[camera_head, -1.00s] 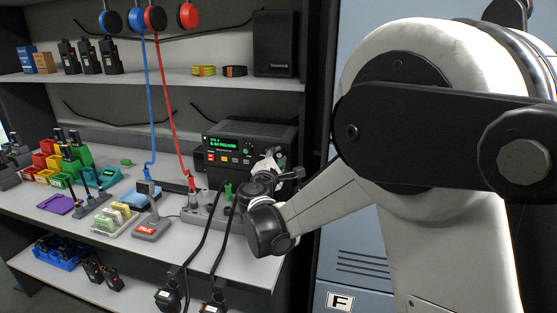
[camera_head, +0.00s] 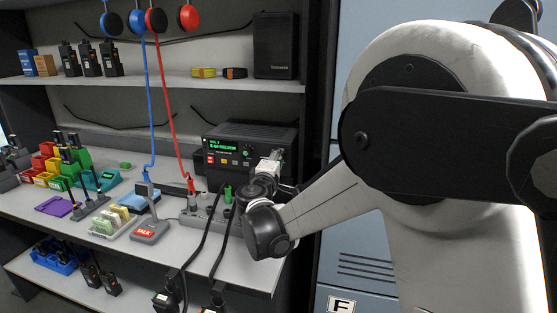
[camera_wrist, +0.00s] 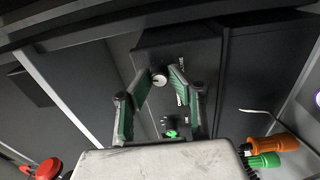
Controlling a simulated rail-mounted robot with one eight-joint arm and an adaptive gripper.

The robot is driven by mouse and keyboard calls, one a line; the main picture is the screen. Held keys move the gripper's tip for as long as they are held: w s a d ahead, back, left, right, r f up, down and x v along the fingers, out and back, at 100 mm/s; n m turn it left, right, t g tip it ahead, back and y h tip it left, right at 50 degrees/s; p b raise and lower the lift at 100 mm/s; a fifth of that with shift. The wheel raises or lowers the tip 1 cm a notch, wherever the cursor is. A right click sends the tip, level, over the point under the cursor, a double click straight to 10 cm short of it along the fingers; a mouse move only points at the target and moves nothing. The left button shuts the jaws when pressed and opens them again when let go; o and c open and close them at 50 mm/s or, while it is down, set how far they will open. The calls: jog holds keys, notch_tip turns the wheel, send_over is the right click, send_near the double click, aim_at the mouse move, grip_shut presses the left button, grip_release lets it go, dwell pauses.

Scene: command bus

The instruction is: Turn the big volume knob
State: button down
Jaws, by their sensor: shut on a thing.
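A black radio (camera_head: 262,130) with a green lit display (camera_head: 222,144) stands at the right end of the middle shelf. In the wrist view, its pale round knob (camera_wrist: 159,79) sits between the fingertips of my gripper (camera_wrist: 161,76). The green-padded fingers are closed in on the knob. In the head view, my gripper (camera_head: 271,163) is at the right part of the radio's front and hides the knob there. A smaller green knob (camera_wrist: 171,133) shows farther down between the fingers, apart from them. The display's small text is not clearly readable.
A grey socket block (camera_head: 200,210) with coloured plugs and black cables stands below the radio, close to my wrist. A talk microphone (camera_head: 150,230) is left of it. Orange (camera_wrist: 275,143) and green plugs (camera_wrist: 263,161) show near my gripper's right side. A blue-grey locker (camera_head: 350,250) is at right.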

dwell(0.3)
jog(key=c, duration=1.6)
grip_release()
jog(key=shift+s, duration=0.1)
jog(key=v, duration=1.2)
